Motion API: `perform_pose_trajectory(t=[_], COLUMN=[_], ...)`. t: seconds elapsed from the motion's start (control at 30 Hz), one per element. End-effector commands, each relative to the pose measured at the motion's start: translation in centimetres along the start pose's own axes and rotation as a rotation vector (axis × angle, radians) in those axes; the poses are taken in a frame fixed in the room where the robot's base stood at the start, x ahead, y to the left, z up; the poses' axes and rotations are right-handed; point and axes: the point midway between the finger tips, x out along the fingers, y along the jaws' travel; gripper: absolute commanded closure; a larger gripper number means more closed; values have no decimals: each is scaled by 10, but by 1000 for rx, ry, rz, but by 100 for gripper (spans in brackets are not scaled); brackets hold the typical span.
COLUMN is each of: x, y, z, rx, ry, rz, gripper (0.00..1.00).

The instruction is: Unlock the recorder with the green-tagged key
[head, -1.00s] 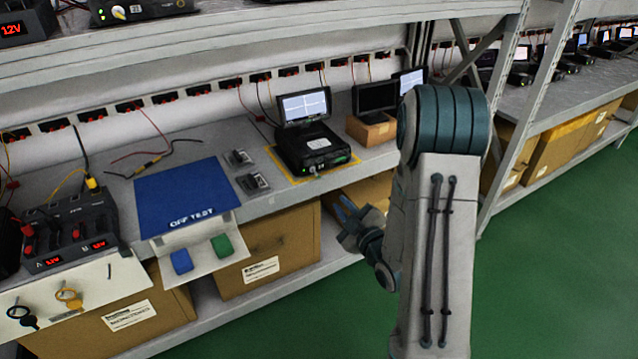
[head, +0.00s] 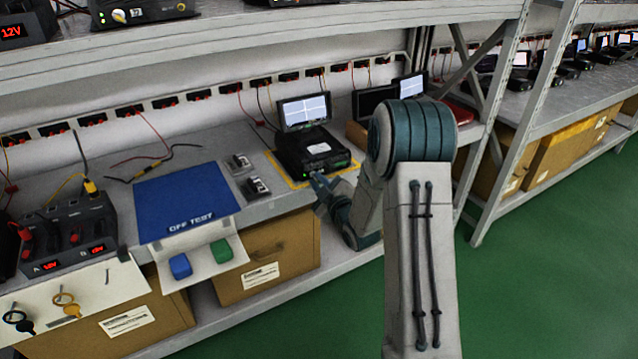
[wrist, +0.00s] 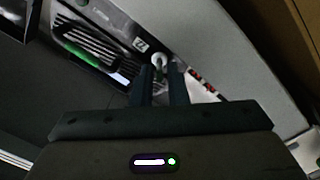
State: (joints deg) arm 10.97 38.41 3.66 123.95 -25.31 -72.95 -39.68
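The recorder (head: 308,150) is a black box with a lit screen (head: 304,110), standing on the shelf inside a yellow outline. No green tag can be made out. A black-tagged key (head: 18,321) and a yellow-tagged key (head: 66,304) hang on a white panel.
A blue OFF TEST mat (head: 186,200) lies left of the recorder, with a blue pad (head: 180,266) and a green pad (head: 221,251) below it. Two small devices (head: 257,187) sit between. A shelf post (head: 525,120) stands right of my arm. Cardboard boxes (head: 268,262) fill the lower shelf.

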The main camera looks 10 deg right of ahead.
Motion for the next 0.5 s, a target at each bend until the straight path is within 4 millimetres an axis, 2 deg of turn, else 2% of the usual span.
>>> perform_pose_trajectory(t=[0.07, 0.1, 0.13, 0.17, 0.5], x=[0, 0, 0, 0, 0], y=[0, 0, 0, 0, 0], z=[0, 0, 0, 0, 1], rx=[0, 0, 0, 0, 21], ry=[0, 0, 0, 0, 0], rz=[0, 0, 0, 0, 0], gripper=[86, 89, 98, 100, 100])
